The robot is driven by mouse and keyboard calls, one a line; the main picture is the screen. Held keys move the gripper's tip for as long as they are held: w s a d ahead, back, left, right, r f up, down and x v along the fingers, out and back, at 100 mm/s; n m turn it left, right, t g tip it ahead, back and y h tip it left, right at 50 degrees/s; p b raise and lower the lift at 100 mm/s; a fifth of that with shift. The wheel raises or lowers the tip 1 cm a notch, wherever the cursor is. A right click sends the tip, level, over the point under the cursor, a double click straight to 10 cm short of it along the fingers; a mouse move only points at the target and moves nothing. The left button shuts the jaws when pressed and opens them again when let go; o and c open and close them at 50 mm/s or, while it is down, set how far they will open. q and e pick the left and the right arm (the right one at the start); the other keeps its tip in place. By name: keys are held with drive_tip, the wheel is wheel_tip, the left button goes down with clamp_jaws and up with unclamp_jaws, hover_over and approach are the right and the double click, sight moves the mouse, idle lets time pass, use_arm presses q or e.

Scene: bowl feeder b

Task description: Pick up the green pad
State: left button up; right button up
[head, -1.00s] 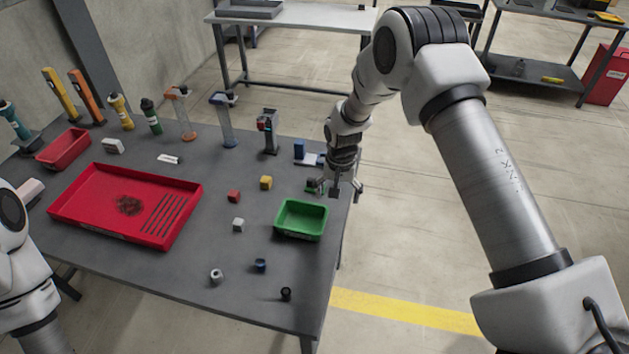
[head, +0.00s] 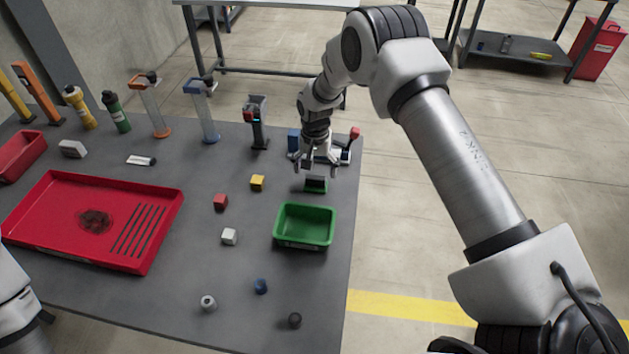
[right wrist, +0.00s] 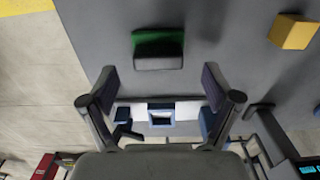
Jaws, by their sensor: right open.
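The green pad (head: 316,184) is small, with a dark block-like part and green showing at its edge. It lies on the grey table just behind the green tray. In the right wrist view the pad (right wrist: 158,48) shows its green edge and dark face, beyond my fingertips and apart from them. My right gripper (head: 316,170) is open and empty, just behind and above the pad. Its two fingers also show in the right wrist view (right wrist: 160,82), with nothing between them. My left gripper is out of view; only part of my left arm shows at the left edge.
The green tray (head: 304,207) stands in front of the pad. A yellow cube (head: 257,183), red cube (head: 220,202) and white cube (head: 229,236) lie to the left. A white and blue fixture (head: 294,141) with a red knob stands behind my gripper. The table's right edge is close.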

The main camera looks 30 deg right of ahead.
sight(316, 177)
drive_tip(key=f, duration=0.1)
drive_tip(key=f+p, duration=0.1)
drive_tip(key=shift+s+f, duration=0.2)
drive_tip(key=shift+f, duration=0.45)
drive_tip(key=shift+w+f, duration=0.15)
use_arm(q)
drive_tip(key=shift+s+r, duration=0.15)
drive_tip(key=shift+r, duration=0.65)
use_arm(e)
drive_tip(key=c, duration=1.3)
